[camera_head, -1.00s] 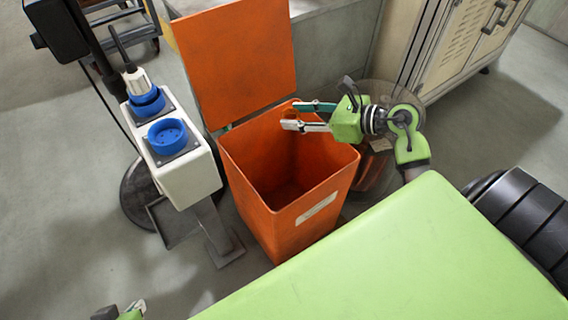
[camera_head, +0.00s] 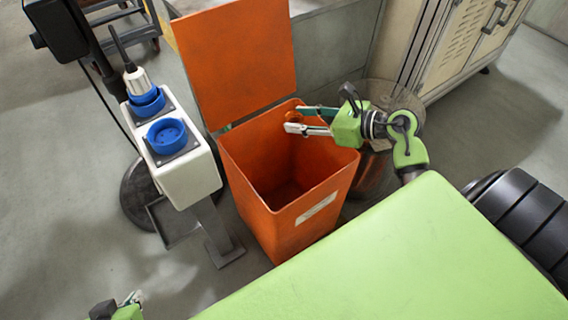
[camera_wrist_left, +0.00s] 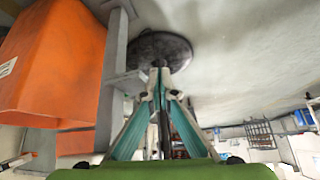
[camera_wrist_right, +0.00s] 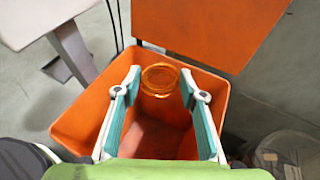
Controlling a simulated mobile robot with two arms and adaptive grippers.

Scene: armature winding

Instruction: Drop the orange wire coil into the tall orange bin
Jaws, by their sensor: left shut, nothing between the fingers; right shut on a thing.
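In the head view, my right gripper (camera_head: 290,118) is over the far right part of the tall orange bin (camera_head: 325,190). The bin's mouth is open below the coil in the right wrist view (camera_wrist_right: 75,125). In the head view the coil is hard to tell from the orange bin. My left gripper (camera_wrist_left: 160,74) is shut and empty, low beside the bin; only its tip area (camera_head: 130,298) shows in the head view.
The bin's orange lid (camera_head: 240,60) stands raised at its back. A white post with blue sockets (camera_head: 185,165) stands left of the bin. A green surface (camera_head: 400,255) fills the front right. A pale cabinet (camera_head: 455,50) is at the back right.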

